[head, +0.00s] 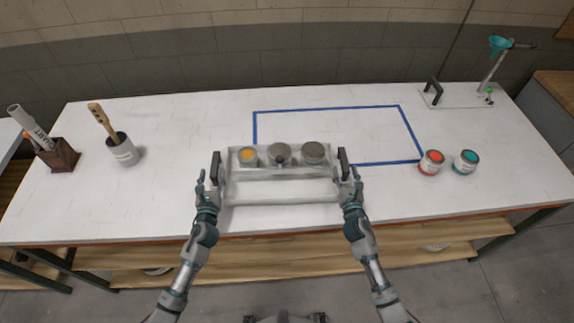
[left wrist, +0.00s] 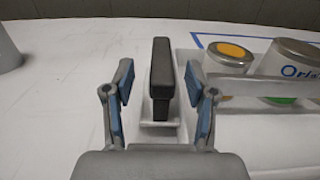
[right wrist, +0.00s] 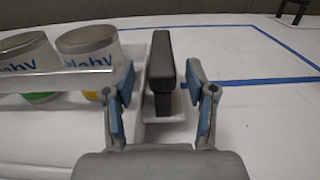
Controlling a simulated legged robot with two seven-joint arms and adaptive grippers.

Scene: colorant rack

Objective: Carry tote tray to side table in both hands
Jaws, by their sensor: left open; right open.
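The white tote tray (head: 280,191) stands on the white table, near its front edge, with several cans in its rear row. It has a black upright handle at each end, the left handle (head: 215,167) and the right handle (head: 343,163). My left gripper (head: 206,180) is open at the left end; in the left wrist view its fingers (left wrist: 160,92) stand on either side of the left handle (left wrist: 161,75), with gaps. My right gripper (head: 351,176) is open at the right end; its fingers (right wrist: 162,92) flank the right handle (right wrist: 161,70). The side table cannot be identified surely.
A blue-taped rectangle (head: 330,109) lies behind the tray. A red-topped can (head: 431,163) and a teal-topped can (head: 465,162) stand right. A brush pot (head: 124,151) and a brown box (head: 59,157) stand left. A stand with a funnel (head: 490,75) is back right.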

